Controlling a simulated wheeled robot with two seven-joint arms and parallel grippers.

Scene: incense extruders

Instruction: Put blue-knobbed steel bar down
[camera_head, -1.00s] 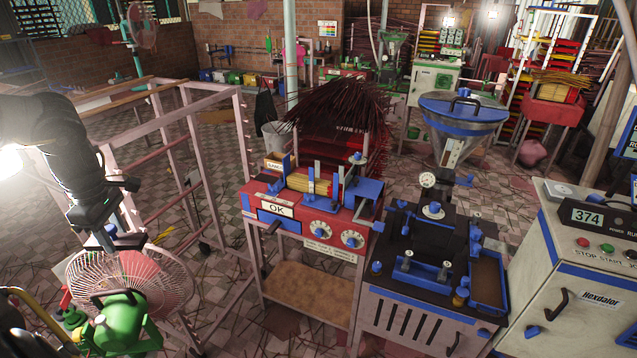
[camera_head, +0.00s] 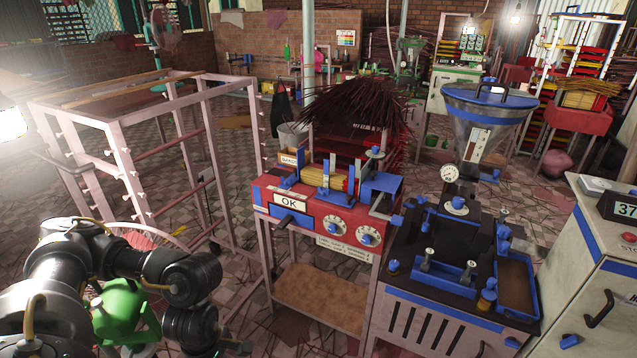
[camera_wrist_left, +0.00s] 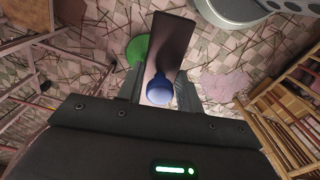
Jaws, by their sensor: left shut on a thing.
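The blue-knobbed steel bar (camera_wrist_left: 172,45) shows in the left wrist view as a long dark flat bar with a round blue knob (camera_wrist_left: 159,88) at its near end. My left gripper (camera_wrist_left: 160,94) is shut on it near the knob, and the bar points away from the wrist. Tiled floor lies behind the bar in that view. In the head view my left arm reaches in low at the left, and its hand is at the bottom edge. The bar cannot be made out there. My right gripper is not in view.
A red machine (camera_head: 330,215) marked OK stands on a stand at the centre. A dark-topped press table (camera_head: 432,318) is right of it. A pink frame rack (camera_head: 130,125) stands at the left. A green fan (camera_head: 118,312) is partly behind my arm. Littered floor lies between.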

